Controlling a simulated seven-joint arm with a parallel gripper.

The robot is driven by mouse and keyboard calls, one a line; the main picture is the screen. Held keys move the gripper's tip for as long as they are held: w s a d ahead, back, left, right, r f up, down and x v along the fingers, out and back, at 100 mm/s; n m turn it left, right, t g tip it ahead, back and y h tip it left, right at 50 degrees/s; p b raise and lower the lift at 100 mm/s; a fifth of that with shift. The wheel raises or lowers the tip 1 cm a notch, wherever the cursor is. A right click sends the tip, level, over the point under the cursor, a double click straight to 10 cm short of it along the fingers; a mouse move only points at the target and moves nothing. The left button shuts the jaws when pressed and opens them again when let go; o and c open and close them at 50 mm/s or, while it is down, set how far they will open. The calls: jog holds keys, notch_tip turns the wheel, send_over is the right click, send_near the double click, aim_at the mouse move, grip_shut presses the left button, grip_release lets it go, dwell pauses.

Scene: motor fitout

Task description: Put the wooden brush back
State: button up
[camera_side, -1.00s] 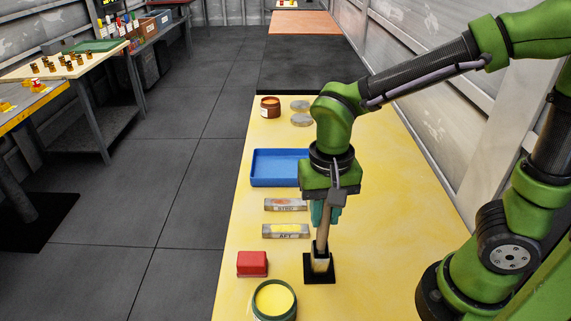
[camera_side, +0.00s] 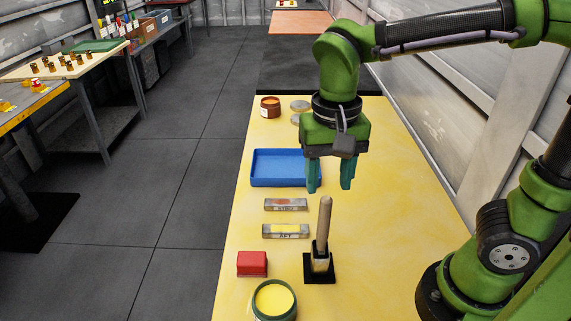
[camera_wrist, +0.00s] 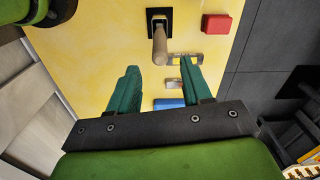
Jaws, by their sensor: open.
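The wooden brush (camera_side: 325,222) stands nearly upright, handle up, in a black holder (camera_side: 320,276) with a square base on the yellow table. In the wrist view the brush handle (camera_wrist: 160,48) points up toward the camera, and the holder (camera_wrist: 153,14) shows at the top. My gripper (camera_side: 330,188) is open and empty. It is above and behind the brush, clear of the handle top. In the wrist view the two green fingers (camera_wrist: 160,82) are spread apart with nothing between them. The brush's lower end is hidden in the holder.
A red block (camera_side: 252,263) and a green pot of yellow paint (camera_side: 274,300) stand near the holder. Two labelled blocks (camera_side: 286,231) (camera_side: 286,204) and a blue tray (camera_side: 272,168) lie farther back. A brown jar (camera_side: 270,108) stands at the far end. The table's right side is clear.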

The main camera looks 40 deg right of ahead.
notch_tip(320, 180, up, 4)
jog(key=shift+f, duration=0.25)
jog(key=shift+s+d+r, duration=0.1)
jog(key=shift+d+r, duration=0.1)
jog(key=s+d+f+n+t+y, duration=0.2)
jog(key=d+n+t, duration=0.1)
jog(key=d+t, duration=0.4)
jog(key=shift+s+d, duration=0.2)
jog(key=shift+d, duration=0.5)
